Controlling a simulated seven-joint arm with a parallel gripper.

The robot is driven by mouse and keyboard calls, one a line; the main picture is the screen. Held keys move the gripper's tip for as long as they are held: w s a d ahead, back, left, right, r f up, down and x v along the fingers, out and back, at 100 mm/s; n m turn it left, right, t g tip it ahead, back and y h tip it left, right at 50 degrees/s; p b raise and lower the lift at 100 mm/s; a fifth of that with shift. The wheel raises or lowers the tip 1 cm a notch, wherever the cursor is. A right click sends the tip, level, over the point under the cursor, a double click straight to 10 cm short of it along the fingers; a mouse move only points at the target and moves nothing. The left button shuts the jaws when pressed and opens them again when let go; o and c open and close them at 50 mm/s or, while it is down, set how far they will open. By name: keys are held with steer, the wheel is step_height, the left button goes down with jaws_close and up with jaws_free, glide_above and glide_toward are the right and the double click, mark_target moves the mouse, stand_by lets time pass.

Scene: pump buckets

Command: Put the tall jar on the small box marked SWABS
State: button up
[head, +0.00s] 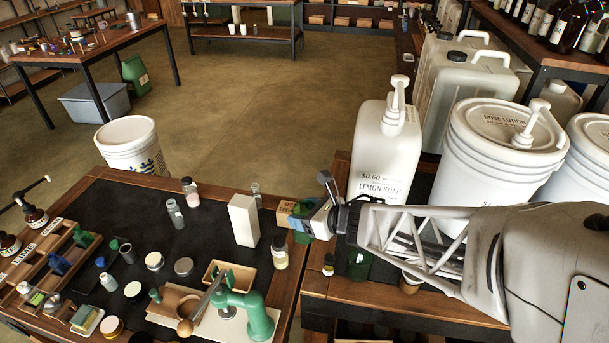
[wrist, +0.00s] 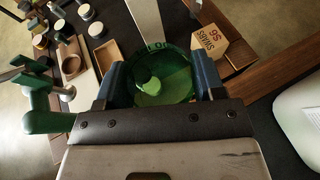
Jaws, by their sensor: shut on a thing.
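My gripper (wrist: 160,76) is shut on a green glass jar (wrist: 165,92), with one dark blue finger on each side of it in the wrist view. I look down into the jar's round mouth, and its lower part is hidden. The small brown box marked SWABS (wrist: 212,42) is just past the jar to the right in the wrist view. It also shows partly behind my gripper in the head view (head: 285,212).
A tall white box (head: 243,220) stands left of the SWABS box. A small bottle (head: 279,252) stands in front. White buckets and a lemon soap jug (head: 385,155) stand at right. The dark mat behind has free room.

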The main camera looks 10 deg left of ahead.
stand_by(0.3)
steer(key=w+a+f, duration=0.1)
steer(key=w+a, duration=0.7)
steer(key=w, duration=0.5)
steer(key=shift+w+a+f, duration=0.15)
steer(key=shift+w+f, duration=0.05)
steer(key=shift+w, duration=0.1)
steer(key=shift+f, duration=1.75)
steer(key=shift+f, duration=0.1)
steer(key=o, duration=1.1)
steer(key=shift+c, duration=0.2)
